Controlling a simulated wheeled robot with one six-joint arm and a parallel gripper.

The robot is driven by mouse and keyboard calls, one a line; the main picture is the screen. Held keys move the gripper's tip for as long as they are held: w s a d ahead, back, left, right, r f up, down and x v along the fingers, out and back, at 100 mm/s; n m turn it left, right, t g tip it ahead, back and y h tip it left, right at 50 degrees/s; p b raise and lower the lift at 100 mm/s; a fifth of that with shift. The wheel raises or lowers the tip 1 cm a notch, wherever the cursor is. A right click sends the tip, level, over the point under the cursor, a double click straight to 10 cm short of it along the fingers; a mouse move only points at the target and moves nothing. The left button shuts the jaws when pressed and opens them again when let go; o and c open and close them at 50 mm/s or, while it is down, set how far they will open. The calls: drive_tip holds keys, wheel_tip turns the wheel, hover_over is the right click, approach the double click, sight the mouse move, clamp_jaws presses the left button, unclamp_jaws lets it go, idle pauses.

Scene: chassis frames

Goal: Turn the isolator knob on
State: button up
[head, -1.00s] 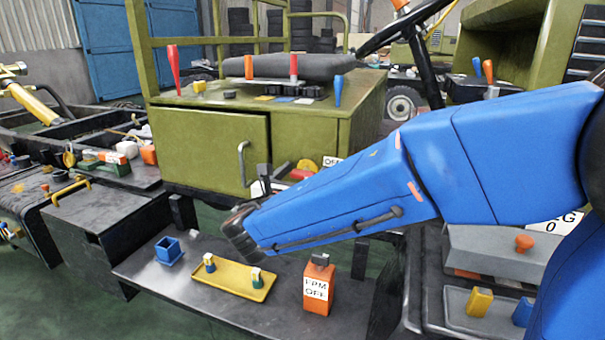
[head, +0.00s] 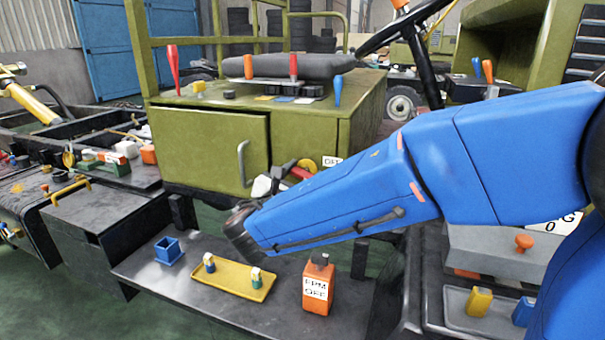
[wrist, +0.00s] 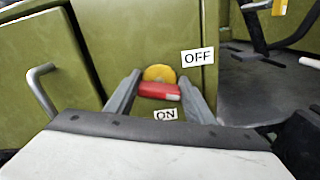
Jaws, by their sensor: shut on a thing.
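The isolator knob (wrist: 158,91) is a red handle in front of a yellow disc (wrist: 160,72) on the green cabinet. In the wrist view the handle lies nearly level, with a pale mark at its right end. My gripper (wrist: 161,86) has a grey finger at each end of the handle and is shut on it. A white OFF label (wrist: 198,57) is at the upper right of the knob, and an ON label (wrist: 165,115) is below it. In the head view the knob (head: 300,172) shows just above my arm, which partly covers the OFF label (head: 331,161).
The cabinet door handle (head: 243,163) stands out left of the knob. Below my arm, a shelf holds a blue open box (head: 168,251), a yellow tray (head: 224,280) and an orange EPM OFF block (head: 317,288).

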drive_tip(key=m, duration=0.3)
drive_tip(key=shift+d+m, duration=0.15)
drive_tip(key=shift+m, duration=0.25)
drive_tip(key=m, duration=0.3)
drive_tip(key=shift+f+m, duration=0.15)
drive_tip(key=shift+m, duration=0.15)
drive_tip(key=m, duration=0.3)
drive_tip(key=shift+d+f, duration=0.1)
drive_tip(key=shift+f, duration=0.05)
drive_tip(key=shift+s+f+m, duration=0.1)
drive_tip(key=shift+m, duration=1.8)
drive_tip(key=o, duration=1.1)
drive_tip(key=shift+c, duration=0.2)
drive_tip(key=v, duration=1.7)
drive_tip(key=shift+s, duration=0.15)
